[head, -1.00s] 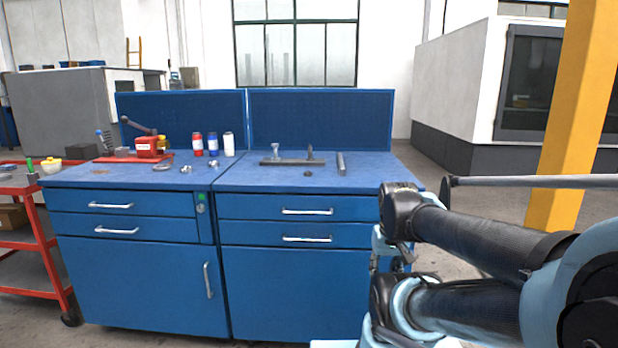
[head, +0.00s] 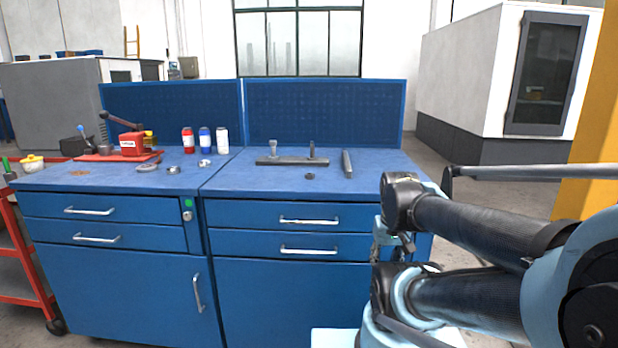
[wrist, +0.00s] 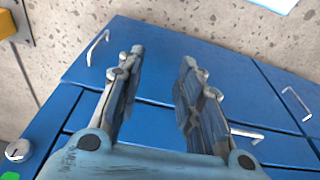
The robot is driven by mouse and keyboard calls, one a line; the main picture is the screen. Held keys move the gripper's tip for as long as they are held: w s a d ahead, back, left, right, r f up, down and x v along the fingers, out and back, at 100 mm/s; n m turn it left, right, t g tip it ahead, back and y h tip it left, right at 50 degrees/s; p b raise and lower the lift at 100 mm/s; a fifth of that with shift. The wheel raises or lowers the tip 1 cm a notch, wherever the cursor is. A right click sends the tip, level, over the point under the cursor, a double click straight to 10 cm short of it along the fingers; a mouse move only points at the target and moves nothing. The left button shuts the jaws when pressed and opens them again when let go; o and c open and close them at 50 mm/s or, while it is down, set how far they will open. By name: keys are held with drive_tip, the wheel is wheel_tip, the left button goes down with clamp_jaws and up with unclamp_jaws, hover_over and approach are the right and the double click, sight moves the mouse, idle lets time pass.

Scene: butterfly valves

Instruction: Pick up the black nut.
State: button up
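The black nut (head: 310,176) is a small dark ring lying flat on the right part of the blue workbench top (head: 270,183), in front of a dark flat bar. My gripper (wrist: 163,55) shows in the wrist view with its two fingers apart and nothing between them. It faces the blue drawer fronts and the floor, away from the nut. The nut is not visible in the wrist view. In the head view my folded arm is at the right, and the gripper's fingers cannot be made out clearly.
Metal rings (head: 174,169), several bottles (head: 205,140) and a red vise (head: 131,144) are on the left part. Bench top around the nut is clear. A yellow post (head: 590,110) stands right.

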drive_tip(key=shift+d, duration=0.1)
drive_tip(key=o, duration=0.3)
drive_tip(key=shift+w, duration=0.1)
drive_tip(key=shift+o, duration=0.3)
wheel_tip(320, 180, up, 2)
drive_tip(key=shift+r+m, duration=0.15)
drive_tip(key=shift+m, duration=0.15)
wheel_tip(320, 180, up, 31)
drive_tip(key=m+g, duration=0.2)
drive_tip(key=m, duration=1.4)
hover_over(310, 176)
drive_tip(key=w, duration=0.2)
drive_tip(key=f, duration=1.1)
drive_tip(key=shift+s+d+f, duration=0.25)
drive_tip(key=shift+d+f, duration=0.05)
drive_tip(key=shift+f, duration=0.05)
drive_tip(key=shift+w+a+f, duration=0.1)
drive_tip(key=shift+f, duration=1.25)
drive_tip(key=shift+a+f, duration=0.1)
drive_tip(key=shift+f, duration=1.25)
